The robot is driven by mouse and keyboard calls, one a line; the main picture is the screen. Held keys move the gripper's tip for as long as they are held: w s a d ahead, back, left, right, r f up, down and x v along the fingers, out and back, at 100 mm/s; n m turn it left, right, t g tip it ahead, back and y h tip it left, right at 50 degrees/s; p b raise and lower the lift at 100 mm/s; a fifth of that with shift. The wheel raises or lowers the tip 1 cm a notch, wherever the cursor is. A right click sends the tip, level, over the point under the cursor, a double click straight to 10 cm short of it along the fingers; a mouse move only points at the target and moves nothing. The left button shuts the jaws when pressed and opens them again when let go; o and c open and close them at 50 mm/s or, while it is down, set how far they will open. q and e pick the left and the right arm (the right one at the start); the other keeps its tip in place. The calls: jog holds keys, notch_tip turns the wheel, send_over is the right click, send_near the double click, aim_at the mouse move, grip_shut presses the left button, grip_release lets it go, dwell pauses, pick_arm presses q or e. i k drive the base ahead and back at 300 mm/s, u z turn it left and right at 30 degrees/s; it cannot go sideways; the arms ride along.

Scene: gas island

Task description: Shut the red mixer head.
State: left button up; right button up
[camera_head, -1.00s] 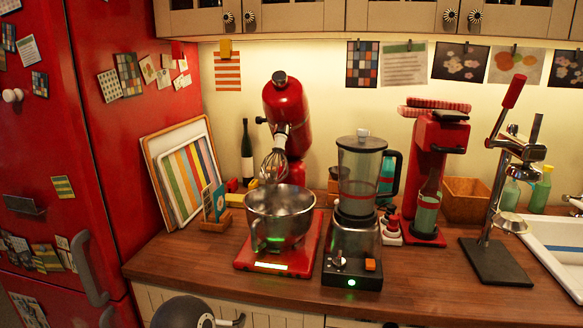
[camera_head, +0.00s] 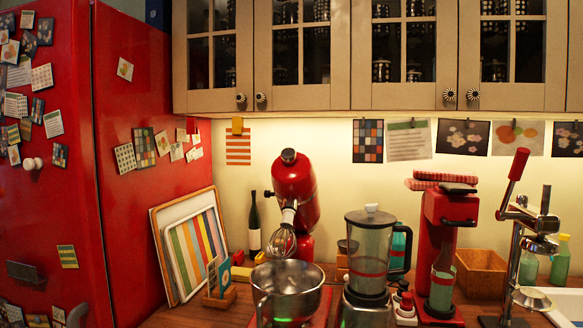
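The red mixer head (camera_head: 295,192) is tilted up and back, with its whisk (camera_head: 282,242) hanging down at the front. The metal mixing bowl (camera_head: 289,290) sits below it on the red mixer base (camera_head: 321,318), of which only a small part shows at the bottom edge. The whisk is above the back of the bowl. Neither of my grippers is in view.
A blender (camera_head: 368,262) stands close right of the bowl, with a red coffee machine (camera_head: 442,250) and a lever press (camera_head: 518,240) further right. Boards (camera_head: 190,245) and a dark bottle (camera_head: 254,225) stand left. Cabinets (camera_head: 365,100) hang above; a red fridge (camera_head: 50,200) is at left.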

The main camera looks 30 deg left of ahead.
aim_at(294, 182)
jog(key=u, duration=1.5)
jog(key=i, duration=0.15)
jog(key=z, duration=3.25)
jog(key=k, duration=0.95)
jog(key=u, duration=1.8)
jog(key=k, duration=0.1)
jog(key=z, duration=0.05)
jog(key=i, duration=0.5)
jog(key=z, duration=0.1)
